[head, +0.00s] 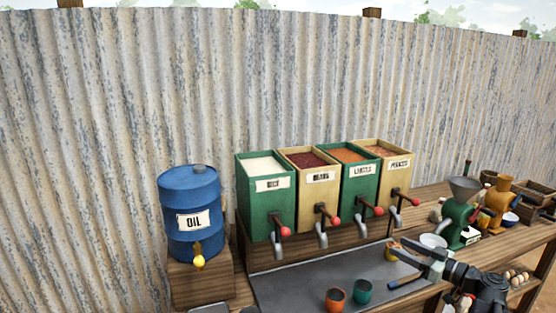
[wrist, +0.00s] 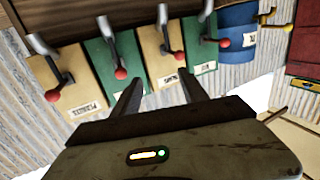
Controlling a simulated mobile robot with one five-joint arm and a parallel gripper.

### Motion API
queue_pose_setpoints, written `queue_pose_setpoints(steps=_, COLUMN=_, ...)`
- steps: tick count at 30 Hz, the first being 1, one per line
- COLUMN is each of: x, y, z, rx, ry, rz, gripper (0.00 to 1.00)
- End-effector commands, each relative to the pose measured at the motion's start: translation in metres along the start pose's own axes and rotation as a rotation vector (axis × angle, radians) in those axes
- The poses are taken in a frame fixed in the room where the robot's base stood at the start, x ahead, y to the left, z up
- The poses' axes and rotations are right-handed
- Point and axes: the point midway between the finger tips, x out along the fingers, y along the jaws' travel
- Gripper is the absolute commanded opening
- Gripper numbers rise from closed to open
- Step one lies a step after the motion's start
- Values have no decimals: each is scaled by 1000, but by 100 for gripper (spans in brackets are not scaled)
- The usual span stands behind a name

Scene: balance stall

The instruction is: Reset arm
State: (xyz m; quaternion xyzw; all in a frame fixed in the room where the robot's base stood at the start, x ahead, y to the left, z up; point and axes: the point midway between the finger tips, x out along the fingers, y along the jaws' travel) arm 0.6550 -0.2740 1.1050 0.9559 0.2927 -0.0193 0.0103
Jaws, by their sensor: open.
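My gripper (head: 397,266) is in the lower right of the head view, above the metal counter top (head: 295,285). Its two fingers are apart with nothing between them. In the wrist view my gripper (wrist: 163,90) also shows spread, empty fingers. That view looks upside down at the row of dispensers with red-knobbed levers. The fingers appear in front of a tan dispenser (wrist: 160,65) and a green dispenser (wrist: 202,53). The gap between fingertips and dispensers is hard to judge.
A blue oil barrel (head: 190,215) stands left of the dispensers. An orange cup (head: 335,300) and a green cup (head: 362,291) stand on the counter's front. A yellow cup (head: 391,254), white bowl (head: 433,241) and green grinder (head: 458,222) are near my gripper.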

Motion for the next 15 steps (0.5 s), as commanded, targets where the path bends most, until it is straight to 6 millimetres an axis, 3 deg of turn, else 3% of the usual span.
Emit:
queue_pose_setpoints(steps=1, x=31, y=-24, z=5, rx=-8, ry=-27, rz=-59, gripper=51)
queue_pose_setpoints(steps=3, x=74, y=-62, z=17, rx=-20, ry=-86, rz=-149, gripper=51)
queue_pose_setpoints(steps=7, x=144, y=-148, z=52, rx=-11, ry=-256, rz=-321, gripper=51)
queue_pose_setpoints(steps=11, x=184, y=-233, z=95, rx=23, ry=-486, rz=-453, gripper=51)
queue_pose_setpoints(steps=15, x=196, y=-307, z=144, rx=65, ry=-791, rz=-499, gripper=51)
